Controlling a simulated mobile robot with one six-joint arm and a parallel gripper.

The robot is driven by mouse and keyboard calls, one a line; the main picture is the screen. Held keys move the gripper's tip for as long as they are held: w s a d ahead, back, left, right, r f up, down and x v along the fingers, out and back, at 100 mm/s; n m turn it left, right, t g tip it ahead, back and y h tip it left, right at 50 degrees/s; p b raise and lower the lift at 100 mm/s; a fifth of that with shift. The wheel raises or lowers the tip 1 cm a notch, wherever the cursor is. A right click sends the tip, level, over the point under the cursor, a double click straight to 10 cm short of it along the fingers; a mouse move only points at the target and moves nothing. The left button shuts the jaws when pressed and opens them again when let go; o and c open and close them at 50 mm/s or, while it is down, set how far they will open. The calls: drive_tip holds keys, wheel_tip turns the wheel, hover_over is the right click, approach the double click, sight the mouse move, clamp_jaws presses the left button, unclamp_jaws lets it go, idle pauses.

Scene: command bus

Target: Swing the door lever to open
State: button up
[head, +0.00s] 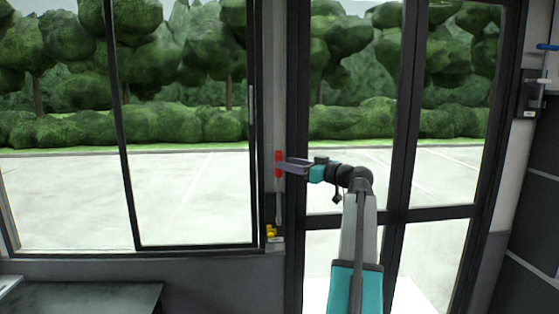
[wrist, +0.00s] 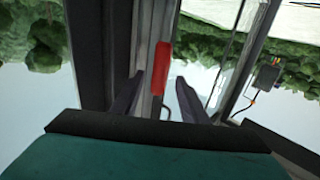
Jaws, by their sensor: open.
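The door lever has a red grip (head: 278,163) on a thin grey rod, standing upright on the post between the side window and the glass door (head: 353,110). Its base with a yellow part (head: 270,231) sits lower on the post. My gripper (head: 287,166) is at the red grip, reaching in from the right. In the wrist view, my open gripper (wrist: 157,92) has one dark finger on each side of the red grip (wrist: 161,68). Gaps show between the fingers and the lever. How deep the grip sits between the fingers is hard to tell. The door looks shut.
A second lever with a blue handle (head: 547,47) is on the far right wall. A grey box (head: 530,103) is mounted near it. A dark flat surface (head: 85,298) is at the lower left. The dark door frame (head: 296,260) stands close beside the lever.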

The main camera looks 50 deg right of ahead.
sight(279, 174)
drive_tip(key=shift+w+a+p, duration=0.2)
drive_tip(key=shift+w+p, duration=0.3)
drive_tip(key=shift+w, duration=1.9)
clamp_jaws()
